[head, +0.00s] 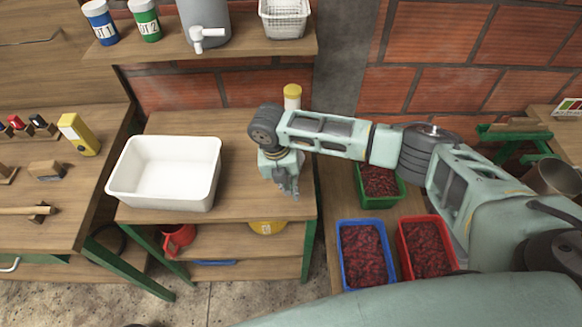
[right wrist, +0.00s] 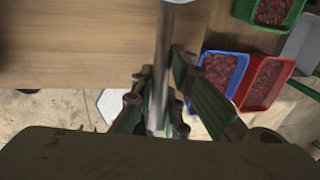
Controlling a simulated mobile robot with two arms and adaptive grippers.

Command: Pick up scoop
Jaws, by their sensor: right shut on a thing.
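A grey metal rod, seemingly the scoop's handle (right wrist: 165,45), runs down between the fingers of my right gripper (right wrist: 160,95) in the right wrist view. The fingers are closed on it. The top end of the rod is cut off by the frame and I cannot make out the scoop's bowl. In the head view my right gripper (head: 289,186) points down over the right part of the middle wooden table (head: 240,190); the scoop cannot be made out there. My left gripper is not in view.
A white tub (head: 165,172) stands left of the gripper. A yellow-lidded jar (head: 292,97) stands behind it. Green (head: 378,202), blue (head: 342,272) and red (head: 406,262) crates of dark red fruit are at right. A shelf (head: 240,48) hangs above.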

